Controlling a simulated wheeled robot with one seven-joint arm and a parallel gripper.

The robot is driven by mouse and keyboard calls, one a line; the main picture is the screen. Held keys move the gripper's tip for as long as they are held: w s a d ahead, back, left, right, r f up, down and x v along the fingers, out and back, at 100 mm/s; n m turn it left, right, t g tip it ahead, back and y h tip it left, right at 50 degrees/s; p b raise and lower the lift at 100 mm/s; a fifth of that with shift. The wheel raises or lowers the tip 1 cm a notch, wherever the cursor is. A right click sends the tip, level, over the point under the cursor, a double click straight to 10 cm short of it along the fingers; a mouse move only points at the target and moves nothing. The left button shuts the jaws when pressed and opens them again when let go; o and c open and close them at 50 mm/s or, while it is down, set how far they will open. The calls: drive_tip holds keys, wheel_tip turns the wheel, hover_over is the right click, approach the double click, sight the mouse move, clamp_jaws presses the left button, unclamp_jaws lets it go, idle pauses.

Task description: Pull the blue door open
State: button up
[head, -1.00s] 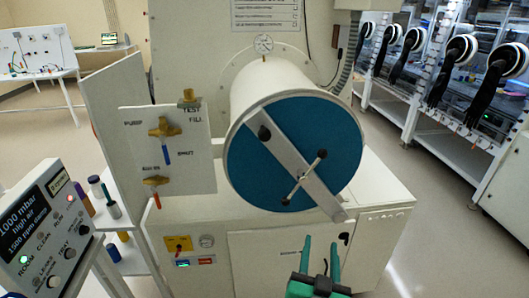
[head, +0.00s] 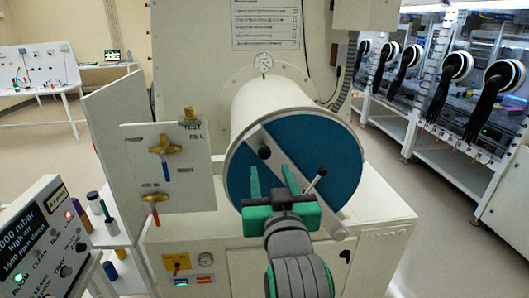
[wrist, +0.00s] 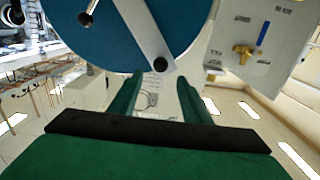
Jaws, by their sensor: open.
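The blue door (head: 338,150) is a round blue disc closing the front of a white cylinder (head: 270,100). A grey bar (head: 290,157) crosses it diagonally, with a black knob (head: 264,153) near its upper left end. In the wrist view, the black knob (wrist: 160,65) lies beyond and between the open fingers (wrist: 158,92), apparently untouched.
A white valve panel (head: 185,180) with brass valves stands left of the cylinder. A control box (head: 40,235) is at the lower left. A row of gloveboxes (head: 450,85) with black gloves lines the right. Floor is open between.

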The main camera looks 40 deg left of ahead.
sight(266, 153)
drive_tip(key=x, duration=1)
drive_tip(key=shift+w+a+r, duration=0.1)
drive_tip(key=shift+w+a, duration=0.1)
drive_tip(key=shift+a, duration=0.1)
clamp_jaws()
